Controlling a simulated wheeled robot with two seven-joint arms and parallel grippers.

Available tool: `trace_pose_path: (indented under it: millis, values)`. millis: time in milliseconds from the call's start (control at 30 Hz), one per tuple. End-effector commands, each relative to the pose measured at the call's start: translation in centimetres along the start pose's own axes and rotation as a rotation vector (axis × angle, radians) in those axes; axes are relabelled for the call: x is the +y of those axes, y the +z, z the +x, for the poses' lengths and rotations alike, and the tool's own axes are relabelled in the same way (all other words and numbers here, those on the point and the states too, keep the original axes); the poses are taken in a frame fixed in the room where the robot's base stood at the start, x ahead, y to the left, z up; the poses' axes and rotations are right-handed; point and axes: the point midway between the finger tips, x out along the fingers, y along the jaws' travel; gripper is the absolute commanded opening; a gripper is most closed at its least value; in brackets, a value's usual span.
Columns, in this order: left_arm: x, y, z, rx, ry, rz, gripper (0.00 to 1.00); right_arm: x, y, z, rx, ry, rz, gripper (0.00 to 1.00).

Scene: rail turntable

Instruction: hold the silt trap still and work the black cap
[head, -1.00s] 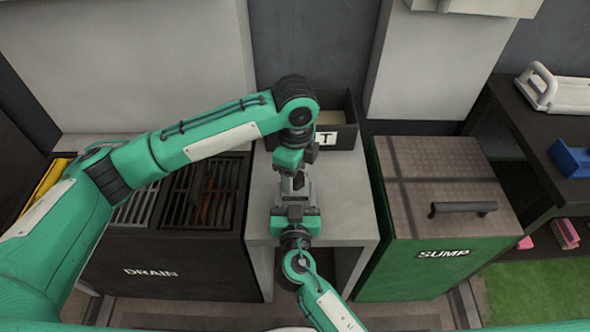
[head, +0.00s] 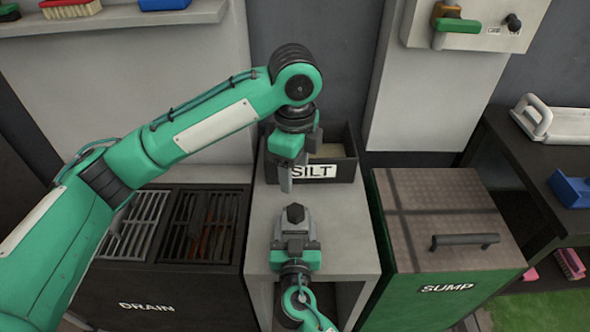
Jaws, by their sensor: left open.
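The silt trap (head: 294,229) is a small grey body standing over the pale grey bench. The black cap (head: 294,212) is a dark faceted piece on its top end. My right gripper (head: 295,244) reaches up from the bottom of the head view and is closed around the trap's near side. My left gripper (head: 289,178) points down, open, above and behind the cap and apart from it. Nothing shows between its fingers, though the far finger is partly hidden.
A black bin marked SILT (head: 330,170) stands at the back of the bench (head: 345,220). The slotted DRAIN unit (head: 150,225) is on the left. The green SUMP box (head: 440,215) with a bar handle is on the right. A wall control panel (head: 475,28) is above.

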Motion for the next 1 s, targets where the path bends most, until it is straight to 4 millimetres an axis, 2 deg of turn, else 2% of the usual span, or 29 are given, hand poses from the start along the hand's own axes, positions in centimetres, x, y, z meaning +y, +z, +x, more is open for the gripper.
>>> trace_pose_path:
  millis: [267,300,400,767,867,1000]
  values:
    - [0.0,0.0,-0.2,0.000,0.001,0.000,0.61,0.0,0.0,0.0,0.000,0.000,0.000,0.17]
    - [0.0,0.0,-0.2,0.000,0.001,0.000,0.61,0.0,0.0,0.0,0.000,0.000,0.000,0.64]
    - [0.0,0.0,-0.2,0.000,0.001,0.000,0.61,0.0,0.0,0.0,0.000,0.000,0.000,0.83]
    - [0.0,0.0,-0.2,0.000,0.001,0.000,0.61,0.0,0.1,-0.4,-0.001,0.000,0.000,0.83]
    - [0.0,0.0,-0.2,0.000,0.001,0.000,0.61,0.0,0.1,-1.5,-0.002,-0.001,0.000,0.83]
    - [0.0,0.0,-0.2,0.000,0.001,0.000,0.61,0.0,0.1,-4.1,-0.004,-0.002,0.000,0.83]
